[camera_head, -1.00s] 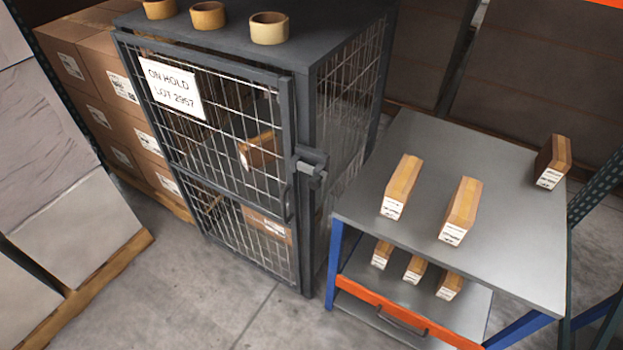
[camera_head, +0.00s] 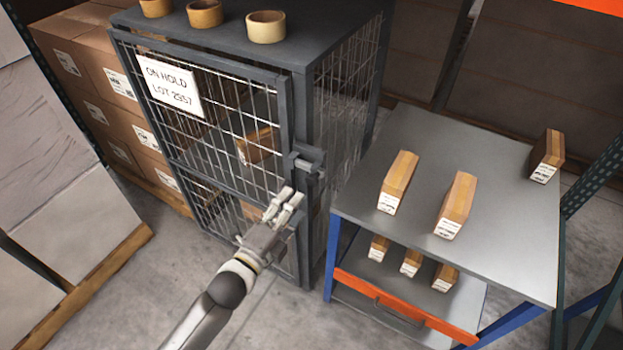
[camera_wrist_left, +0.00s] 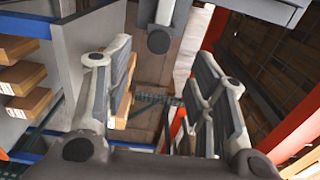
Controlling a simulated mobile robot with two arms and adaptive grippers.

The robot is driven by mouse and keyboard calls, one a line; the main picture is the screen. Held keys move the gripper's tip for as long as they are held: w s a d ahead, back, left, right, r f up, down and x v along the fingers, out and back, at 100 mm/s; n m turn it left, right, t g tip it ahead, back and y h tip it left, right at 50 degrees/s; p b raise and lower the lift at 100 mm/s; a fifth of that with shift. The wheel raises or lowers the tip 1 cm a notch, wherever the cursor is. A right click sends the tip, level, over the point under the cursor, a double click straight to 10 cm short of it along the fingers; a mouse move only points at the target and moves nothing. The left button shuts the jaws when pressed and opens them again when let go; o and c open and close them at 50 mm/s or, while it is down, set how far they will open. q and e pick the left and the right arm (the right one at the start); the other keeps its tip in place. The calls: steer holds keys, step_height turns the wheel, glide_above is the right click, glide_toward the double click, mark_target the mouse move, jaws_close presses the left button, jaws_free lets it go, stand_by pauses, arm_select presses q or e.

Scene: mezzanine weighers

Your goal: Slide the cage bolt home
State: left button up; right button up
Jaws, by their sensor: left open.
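The grey wire-mesh cage (camera_head: 311,110) has a framed mesh door (camera_head: 286,115) on its front; I cannot tell whether the door sits fully flush. The cage bolt (camera_head: 308,162) is a dark grey fitting at the door's right edge, about mid-height. Its exact position in the keeper is too small to tell. My left gripper (camera_head: 283,203) is open and empty in front of the door, a little below and left of the bolt, and it covers part of the lower door. In the left wrist view its fingers (camera_wrist_left: 162,88) stand apart. My right gripper is not in view.
A grey-topped workbench (camera_head: 425,155) with blue legs and several small cartons stands close to the cage's right. Rolls of tape (camera_head: 266,27) sit on the cage top. Stacked cartons (camera_head: 95,85) are at the left. Bare floor lies in front.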

mark_target(310, 183)
arm_select(q)
steer(key=p+x, duration=0.1)
steer(key=x, duration=0.8)
steer(key=shift+w+d+f+p, duration=0.1)
steer(key=shift+w+p, duration=0.25)
jaws_close()
